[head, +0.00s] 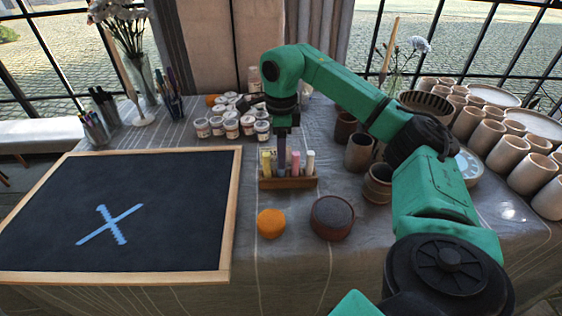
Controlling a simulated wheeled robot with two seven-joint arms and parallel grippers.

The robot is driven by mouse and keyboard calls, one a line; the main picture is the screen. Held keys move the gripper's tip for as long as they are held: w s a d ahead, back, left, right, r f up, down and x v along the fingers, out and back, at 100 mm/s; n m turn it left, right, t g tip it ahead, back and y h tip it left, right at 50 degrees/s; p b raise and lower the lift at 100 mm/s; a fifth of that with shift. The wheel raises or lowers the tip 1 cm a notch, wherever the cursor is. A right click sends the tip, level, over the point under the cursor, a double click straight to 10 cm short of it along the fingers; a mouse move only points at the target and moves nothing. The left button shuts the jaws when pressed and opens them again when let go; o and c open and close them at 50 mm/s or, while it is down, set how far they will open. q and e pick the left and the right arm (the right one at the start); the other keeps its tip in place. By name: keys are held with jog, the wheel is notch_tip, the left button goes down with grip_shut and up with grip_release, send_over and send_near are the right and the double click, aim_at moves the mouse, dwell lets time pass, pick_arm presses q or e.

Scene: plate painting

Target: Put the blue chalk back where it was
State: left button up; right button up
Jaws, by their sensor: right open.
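A small wooden chalk holder (288,183) stands on the table right of the blackboard. Yellow chalk (266,162), pinkish chalk (296,161) and white chalk (310,161) stand upright in it. A bluish piece, which looks like the blue chalk (282,172), is in the holder between the yellow and pinkish ones, mostly hidden by my right gripper. My right gripper (282,157) points straight down at that slot, its jaws open around or just above the piece; the exact contact is hidden. The blackboard (120,210) bears a blue X. My left gripper is not in view.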

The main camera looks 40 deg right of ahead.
notch_tip(320, 180, up, 8)
jog(key=shift+r+p, duration=0.1)
jog(key=shift+p, duration=1.15)
